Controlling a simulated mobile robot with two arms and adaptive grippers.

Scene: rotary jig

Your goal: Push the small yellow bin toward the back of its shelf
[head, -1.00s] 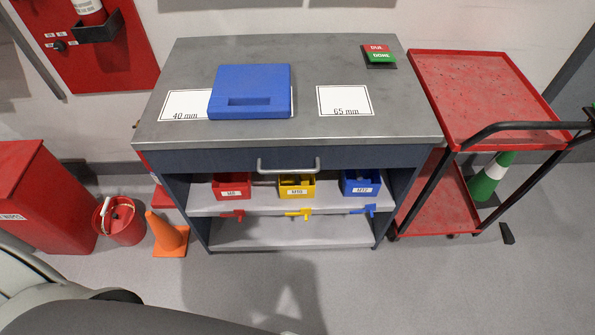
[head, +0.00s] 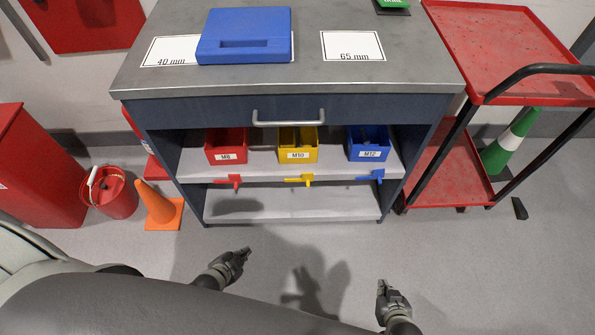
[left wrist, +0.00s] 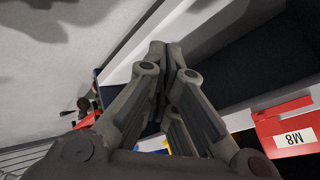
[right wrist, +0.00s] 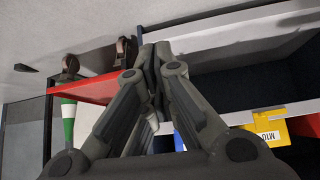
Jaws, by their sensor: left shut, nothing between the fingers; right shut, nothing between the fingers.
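The small yellow bin (head: 298,146), labelled M10, stands on the upper shelf (head: 340,166) of the bench, between a red bin and a blue bin. Its front is near the shelf's front edge, with a yellow tab (head: 299,181) on the edge below it. In the right wrist view part of the yellow bin (right wrist: 270,133) shows at the lower right. My left gripper (head: 244,254) is shut and empty, low in front of the bench. My right gripper (head: 383,286) is shut and empty, further right. Neither touches the bin. The bin's far end is in shadow.
The red M8 bin (head: 227,147) and blue M12 bin (head: 368,144) flank the yellow bin with gaps. A drawer handle (head: 288,121) sticks out above. A red cart (head: 440,150) stands right; an orange cone (head: 160,208) and red bucket (head: 110,195) stand left. The floor in front is clear.

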